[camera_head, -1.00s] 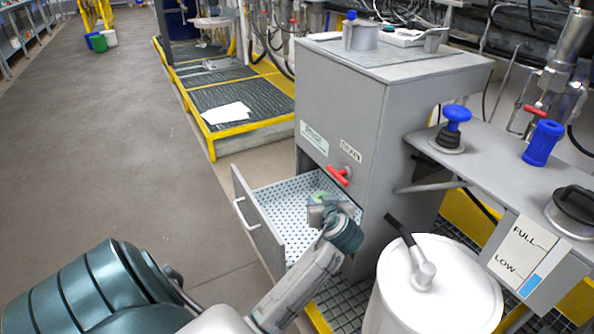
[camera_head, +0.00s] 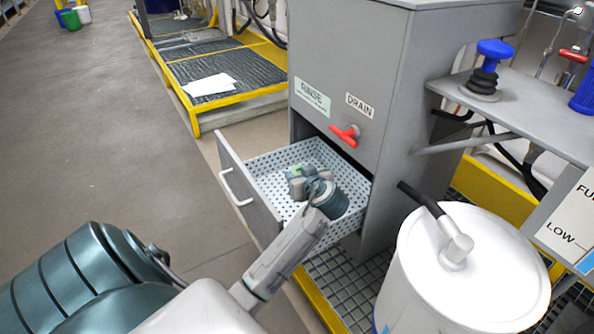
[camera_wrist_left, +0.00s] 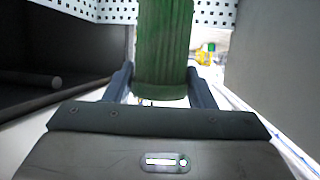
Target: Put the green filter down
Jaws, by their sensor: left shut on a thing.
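The green filter (camera_wrist_left: 163,50) is a ribbed cylinder that shows between the two fingers of my left gripper (camera_wrist_left: 160,88) in the left wrist view. The gripper is shut on it. In the head view my left gripper (camera_head: 298,180) is over the open drawer (camera_head: 275,165) with the perforated white floor. Only a small bit of the green filter (camera_head: 297,169) shows there, at the gripper's tip. I cannot tell whether the filter touches the drawer floor. My right gripper is not in view.
The drawer sticks out of a grey cabinet (camera_head: 350,60) marked RINSE and DRAIN, with a red handle (camera_head: 345,134). A white drum (camera_head: 470,280) stands to the right. A grey shelf (camera_head: 530,125) holds a blue-topped plunger (camera_head: 488,68).

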